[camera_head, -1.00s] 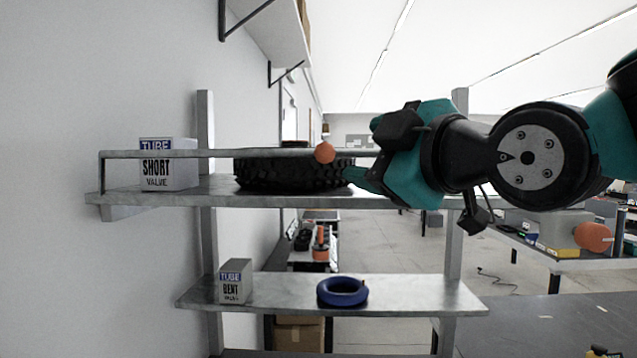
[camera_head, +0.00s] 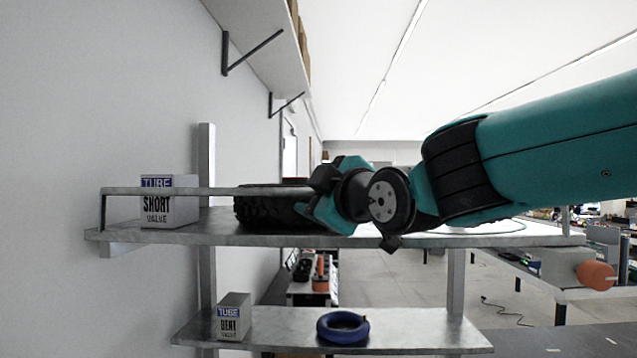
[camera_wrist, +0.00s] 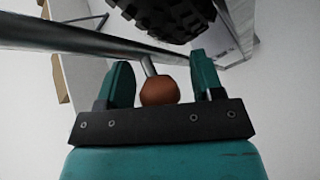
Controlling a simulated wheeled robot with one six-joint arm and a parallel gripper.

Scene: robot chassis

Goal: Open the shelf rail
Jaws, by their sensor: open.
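The shelf rail (camera_head: 215,191) is a grey metal bar along the front of the upper shelf (camera_head: 180,236); it also crosses the wrist view (camera_wrist: 85,40). A round orange-brown knob (camera_wrist: 159,90) on a short stem hangs from the rail. My gripper (camera_wrist: 161,72) is open, with one teal finger on each side of the knob. Gaps show between the knob and both fingers. In the head view my gripper (camera_head: 322,205) is at the rail, and the knob is hidden behind it.
Behind the rail stand a "TUBE SHORT VALVE" box (camera_head: 170,212) and a black knobby tire (camera_head: 262,211). The lower shelf (camera_head: 400,330) holds a small tube box (camera_head: 234,318) and a blue ring (camera_head: 342,327). A white wall (camera_head: 90,120) bounds the left.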

